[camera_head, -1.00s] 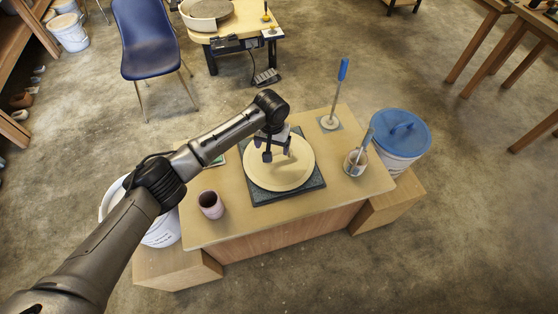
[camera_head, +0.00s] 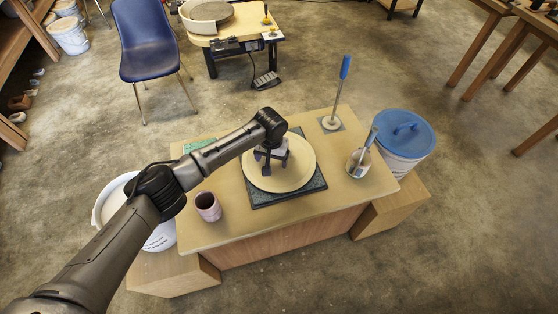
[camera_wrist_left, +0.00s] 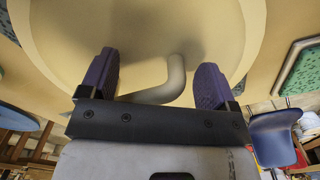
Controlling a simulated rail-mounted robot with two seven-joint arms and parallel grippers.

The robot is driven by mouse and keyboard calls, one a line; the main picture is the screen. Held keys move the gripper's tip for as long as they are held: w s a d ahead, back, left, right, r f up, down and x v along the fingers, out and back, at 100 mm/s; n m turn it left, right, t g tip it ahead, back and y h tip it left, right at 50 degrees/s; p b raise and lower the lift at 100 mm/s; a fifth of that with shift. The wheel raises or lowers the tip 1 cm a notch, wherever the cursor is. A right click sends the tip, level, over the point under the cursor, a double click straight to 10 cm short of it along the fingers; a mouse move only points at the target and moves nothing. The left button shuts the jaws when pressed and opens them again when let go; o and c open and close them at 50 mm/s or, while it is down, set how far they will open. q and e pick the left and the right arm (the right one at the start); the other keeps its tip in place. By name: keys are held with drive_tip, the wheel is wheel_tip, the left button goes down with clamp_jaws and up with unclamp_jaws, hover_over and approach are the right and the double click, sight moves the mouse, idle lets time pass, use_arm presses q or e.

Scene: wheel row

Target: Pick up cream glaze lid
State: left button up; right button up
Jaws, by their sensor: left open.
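The cream glaze lid (camera_head: 297,176) is a round cream disc lying on a dark speckled mat on the table. It fills much of the left wrist view (camera_wrist_left: 150,25), where its bent bar handle (camera_wrist_left: 166,84) shows. My left gripper (camera_head: 276,169) is over the middle of the lid, pointing down. In the left wrist view its two purple-padded fingers (camera_wrist_left: 155,78) are open, with the handle between them. I see gaps between the handle and both pads. In the head view the gripper hides the handle. My right gripper is not in view.
A pink cup (camera_head: 208,207) stands at the table's front left. A jar with tools (camera_head: 358,163) and a blue-handled plunger-like tool (camera_head: 332,122) stand to the right. A blue-lidded bucket (camera_head: 404,142) is at the right, an open white bucket (camera_head: 108,203) at the left.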

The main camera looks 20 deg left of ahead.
use_arm(q)
clamp_jaws()
idle(0.7)
